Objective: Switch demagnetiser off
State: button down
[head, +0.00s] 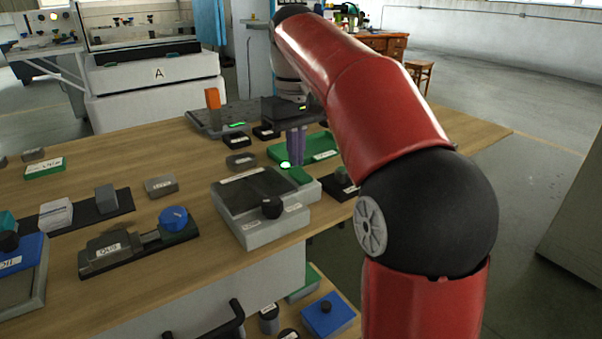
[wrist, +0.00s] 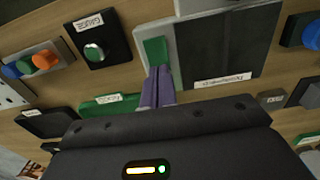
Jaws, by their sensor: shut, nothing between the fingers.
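My gripper (head: 296,163) points down with purple fingers shut and empty, right at the switch piece. In the wrist view the fingertips (wrist: 157,70) overlap its near edge; I cannot tell whether they touch.
A green tray (head: 322,148) lies just behind. A black box with a round knob (wrist: 95,52) stands nearby in the wrist view. A vice with a blue knob (head: 173,218) is to the left. The table's front edge is close to the demagnetiser.

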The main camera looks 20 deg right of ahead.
aim_at(296, 169)
jog(key=shift+f+b, duration=0.4)
jog(key=shift+f, duration=0.2)
notch_tip(296, 169, up, 5)
jog(key=p, duration=0.4)
jog(key=shift+p, duration=0.3)
jog(key=shift+r, duration=1)
